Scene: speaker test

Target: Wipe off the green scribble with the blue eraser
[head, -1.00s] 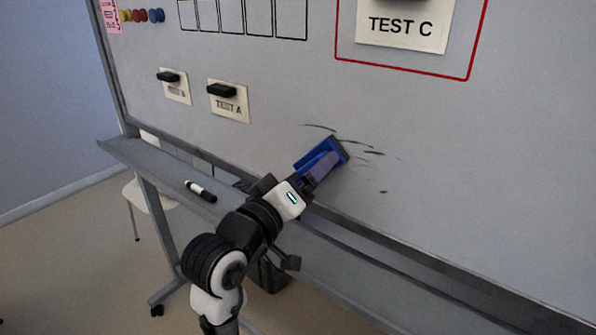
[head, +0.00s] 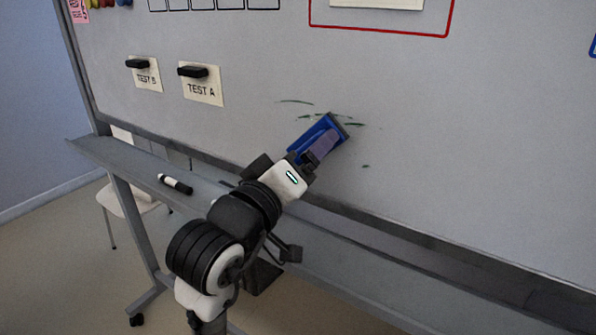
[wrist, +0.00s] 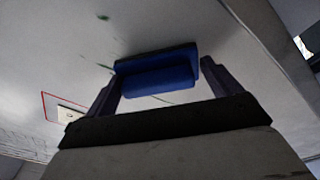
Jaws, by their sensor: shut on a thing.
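The blue eraser (head: 318,138) is at the whiteboard (head: 450,130), its dark pad side facing the board. It also shows in the wrist view (wrist: 157,74). My gripper (head: 312,157) is shut on the eraser, one finger on each side of it. Broken dark green strokes of the scribble (head: 296,101) show around the eraser, to its upper left, right and lower right. Some strokes also show in the wrist view (wrist: 98,63). The eraser hides part of the scribble area. I cannot tell whether the pad touches the board.
A marker (head: 175,184) lies on the tray (head: 130,160) below the board. Cards TEST B (head: 146,79) and TEST A (head: 202,90) hang under black magnets at left. A red frame (head: 380,31) is above. The board to the right is clear.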

